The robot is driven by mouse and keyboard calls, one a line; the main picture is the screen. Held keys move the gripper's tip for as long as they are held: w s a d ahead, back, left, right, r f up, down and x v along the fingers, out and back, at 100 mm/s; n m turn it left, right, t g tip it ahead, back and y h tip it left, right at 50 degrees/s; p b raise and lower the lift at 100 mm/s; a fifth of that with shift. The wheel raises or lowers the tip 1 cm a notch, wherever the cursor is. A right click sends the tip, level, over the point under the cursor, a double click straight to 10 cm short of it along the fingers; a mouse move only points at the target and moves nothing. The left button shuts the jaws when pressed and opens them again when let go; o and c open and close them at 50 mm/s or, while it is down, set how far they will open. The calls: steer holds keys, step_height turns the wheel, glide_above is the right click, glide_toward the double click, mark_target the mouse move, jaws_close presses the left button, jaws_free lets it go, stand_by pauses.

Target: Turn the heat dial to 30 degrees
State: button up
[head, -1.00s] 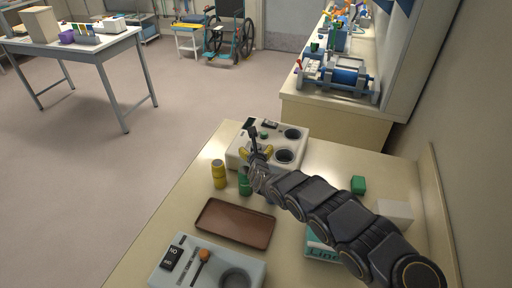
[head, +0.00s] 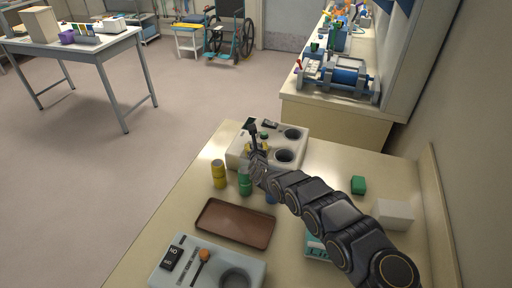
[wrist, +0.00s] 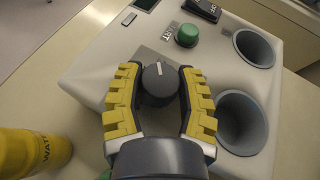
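The dial (wrist: 159,84) is a dark round knob with a white pointer line, on top of a white appliance (wrist: 90,72). The line points up and slightly left in the wrist view; I cannot read any degree marks around it. My gripper (wrist: 159,72) has yellow padded fingers, one on each side of the dial. They are close to it, with narrow gaps seeming to remain. In the head view my gripper (head: 258,147) is over the left part of the appliance (head: 240,158), and its fingers hide the dial.
The appliance also has a green button (wrist: 187,35), a black switch (wrist: 203,8) and two round wells (wrist: 240,120). A yellow bottle (head: 218,174) and a green bottle (head: 245,183) stand just in front. A brown tray (head: 215,230) lies nearer.

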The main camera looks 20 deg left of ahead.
steer(key=shift+w+d+y, duration=0.1)
steer(key=shift+d+y, duration=0.05)
steer(key=shift+y, duration=0.15)
steer(key=shift+n+g+y, duration=0.4)
steer(key=shift+n, duration=0.3)
steer(key=n+g+y, duration=0.2)
steer(key=n+y, duration=0.1)
steer(key=shift+n+g+y, duration=0.5)
steer(key=shift+n+g, duration=0.3)
steer(key=shift+g, duration=0.3)
steer(key=o, duration=1.1)
steer(key=shift+o, duration=0.2)
